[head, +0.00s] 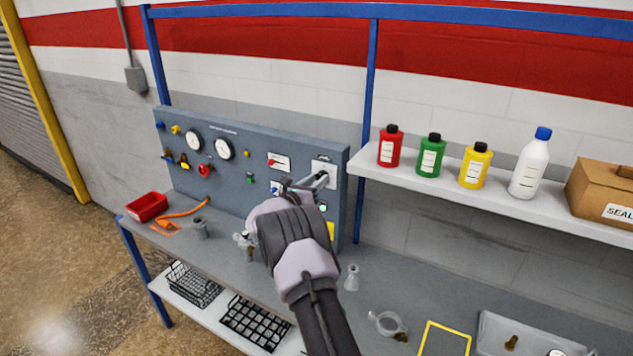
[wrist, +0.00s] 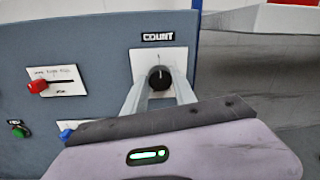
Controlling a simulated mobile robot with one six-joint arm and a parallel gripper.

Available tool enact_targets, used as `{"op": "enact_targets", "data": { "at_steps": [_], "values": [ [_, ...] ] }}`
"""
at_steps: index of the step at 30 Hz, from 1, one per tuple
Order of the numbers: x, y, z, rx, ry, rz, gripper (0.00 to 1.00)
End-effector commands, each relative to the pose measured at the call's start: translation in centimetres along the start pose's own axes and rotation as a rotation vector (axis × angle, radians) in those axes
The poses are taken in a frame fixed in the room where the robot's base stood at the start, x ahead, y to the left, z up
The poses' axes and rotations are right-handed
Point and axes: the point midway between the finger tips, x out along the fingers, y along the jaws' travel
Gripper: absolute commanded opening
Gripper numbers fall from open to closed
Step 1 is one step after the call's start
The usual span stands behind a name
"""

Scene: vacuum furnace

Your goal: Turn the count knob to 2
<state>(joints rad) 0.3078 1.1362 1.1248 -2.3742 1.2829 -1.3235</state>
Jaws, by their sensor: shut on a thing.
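The count knob (wrist: 160,79) is a round black knob on a white plate under the label COUNT in the wrist view. Its white pointer mark faces about straight up. My gripper (wrist: 161,92) is shut on the knob, with one finger on each side of it. In the head view my gripper (head: 309,183) reaches the white count plate (head: 326,168) at the right part of the grey control panel (head: 235,135). There the knob is hidden by my gripper. The numbers around the knob are too small to read.
A red switch (wrist: 37,86) sits left of the knob, with a green button (wrist: 19,131) and a blue knob (wrist: 66,135) lower down. A shelf (head: 480,195) with several bottles stands right of the panel. Glassware, including a small flask (head: 352,278), stands on the bench below.

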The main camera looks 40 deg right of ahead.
Motion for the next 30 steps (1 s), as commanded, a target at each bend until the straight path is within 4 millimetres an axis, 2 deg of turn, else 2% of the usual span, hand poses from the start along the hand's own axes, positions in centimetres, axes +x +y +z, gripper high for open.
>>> {"op": "enact_targets", "data": {
  "at_steps": [11, 30],
  "values": [
    [0.01, 0.05, -0.39, 0.118, 0.005, 0.000, 0.00],
    [0.02, -0.09, -0.63, 0.706, 0.037, 0.007, 0.00]
  ]
}}
